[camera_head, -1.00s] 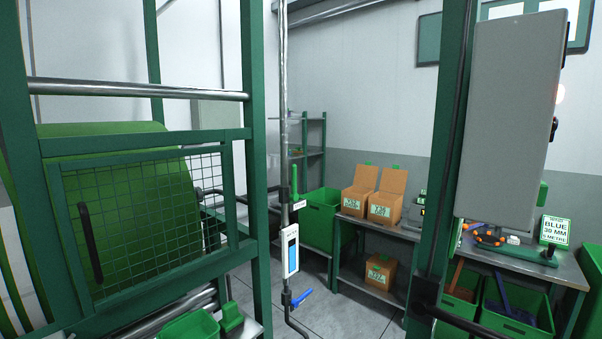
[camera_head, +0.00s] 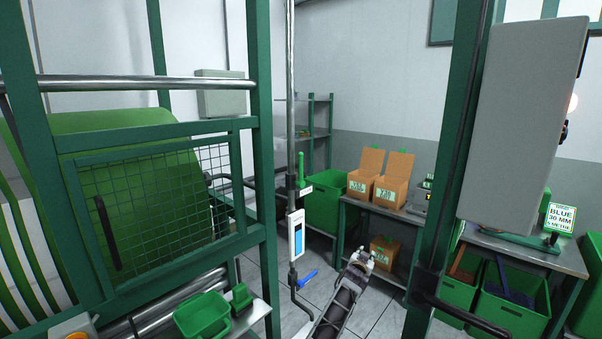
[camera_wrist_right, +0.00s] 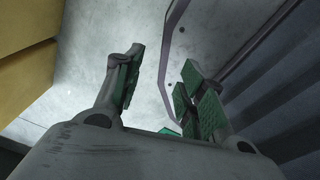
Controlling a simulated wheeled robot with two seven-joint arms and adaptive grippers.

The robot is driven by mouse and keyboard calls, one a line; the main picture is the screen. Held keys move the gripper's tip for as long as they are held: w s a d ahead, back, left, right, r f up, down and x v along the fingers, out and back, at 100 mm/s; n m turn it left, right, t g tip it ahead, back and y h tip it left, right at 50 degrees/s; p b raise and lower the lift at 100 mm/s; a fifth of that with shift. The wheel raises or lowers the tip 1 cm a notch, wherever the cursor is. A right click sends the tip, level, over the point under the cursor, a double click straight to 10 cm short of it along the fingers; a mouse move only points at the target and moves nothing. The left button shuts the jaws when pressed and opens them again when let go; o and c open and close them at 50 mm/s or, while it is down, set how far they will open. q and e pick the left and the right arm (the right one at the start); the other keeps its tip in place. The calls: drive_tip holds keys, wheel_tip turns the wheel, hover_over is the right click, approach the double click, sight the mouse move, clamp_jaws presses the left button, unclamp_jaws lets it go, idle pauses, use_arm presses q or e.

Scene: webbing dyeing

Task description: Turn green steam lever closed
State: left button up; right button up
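The green steam lever (camera_head: 301,167) points upright on the vertical pipe (camera_head: 290,95) in the head view, with a small white tag beside its base. My right gripper (camera_head: 362,259) is lower and to the right of the lever, clear of it. The right wrist view shows its two green-padded fingers (camera_wrist_right: 160,88) apart with nothing held between them. A small green patch shows low between the fingers; I cannot tell what it is. My left gripper is not in view.
A white gauge with a blue window (camera_head: 296,233) and a blue lever (camera_head: 307,280) are lower on the pipe. A green frame with mesh guard (camera_head: 160,205) stands left. A green post (camera_head: 445,160) and grey cabinet (camera_head: 522,120) stand right. Boxes (camera_head: 390,192) sit on a bench behind.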

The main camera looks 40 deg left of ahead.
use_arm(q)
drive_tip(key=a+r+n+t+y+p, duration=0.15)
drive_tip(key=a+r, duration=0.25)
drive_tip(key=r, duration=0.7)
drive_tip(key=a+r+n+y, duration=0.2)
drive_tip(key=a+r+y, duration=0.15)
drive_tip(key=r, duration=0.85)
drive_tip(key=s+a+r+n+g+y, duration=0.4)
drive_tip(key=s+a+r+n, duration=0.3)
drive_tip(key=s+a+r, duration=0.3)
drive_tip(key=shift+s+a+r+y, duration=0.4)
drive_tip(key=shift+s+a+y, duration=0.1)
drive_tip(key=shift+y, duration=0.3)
use_arm(e)
drive_tip(key=shift+s+a+r, duration=0.25)
drive_tip(key=shift+a+r, duration=0.4)
drive_tip(key=shift+r, duration=0.2)
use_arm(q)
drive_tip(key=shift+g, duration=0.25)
use_arm(e)
drive_tip(key=shift+d, duration=0.1)
